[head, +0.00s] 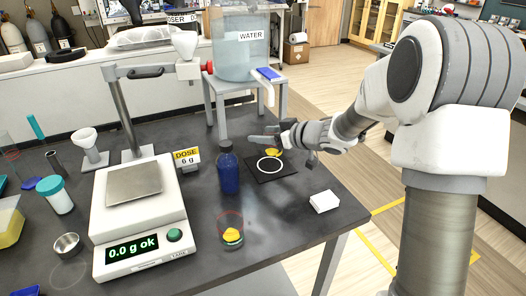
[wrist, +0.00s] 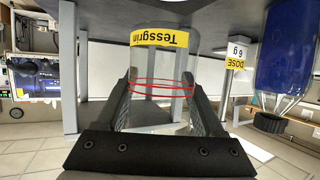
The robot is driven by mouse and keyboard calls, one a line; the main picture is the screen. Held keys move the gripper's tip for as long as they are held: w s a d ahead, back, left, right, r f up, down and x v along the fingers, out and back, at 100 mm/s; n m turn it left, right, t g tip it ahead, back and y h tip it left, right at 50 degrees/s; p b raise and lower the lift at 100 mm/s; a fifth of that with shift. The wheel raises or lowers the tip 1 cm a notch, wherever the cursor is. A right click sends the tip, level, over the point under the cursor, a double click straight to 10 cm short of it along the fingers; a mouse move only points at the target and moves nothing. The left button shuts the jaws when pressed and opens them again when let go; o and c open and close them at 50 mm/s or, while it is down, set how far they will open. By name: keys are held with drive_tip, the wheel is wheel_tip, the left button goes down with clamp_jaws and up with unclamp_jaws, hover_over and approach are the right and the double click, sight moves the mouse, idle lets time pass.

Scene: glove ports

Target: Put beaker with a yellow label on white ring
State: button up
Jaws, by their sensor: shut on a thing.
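A clear glass beaker with a yellow label (wrist: 160,37) and red lines around it stands between the jaws of my gripper (wrist: 162,90) in the wrist view, which is upside down. My gripper is shut on its sides. In the head view my gripper (head: 268,143) is over the black mat, and the beaker's yellow label (head: 267,153) shows below the fingers. The white ring (head: 270,173) lies on the black mat, its far side close to the beaker. I cannot tell whether the beaker touches the mat.
A dark blue bottle (head: 228,170) stands just left of the mat. A yellow dose sign (head: 187,157), a scale (head: 135,215) and a water tank on a stand (head: 240,47) are nearby. A glass with a yellow part (head: 232,237) stands in front; a white block (head: 324,201) lies right.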

drive_tip(key=shift+w+a+f, duration=0.3)
drive_tip(key=shift+f, duration=0.1)
drive_tip(key=shift+f+b, duration=0.85)
drive_tip(key=shift+f, duration=0.95)
drive_tip(key=shift+f, duration=0.2)
drive_tip(key=o, duration=1.4)
drive_tip(key=shift+r, duration=0.1)
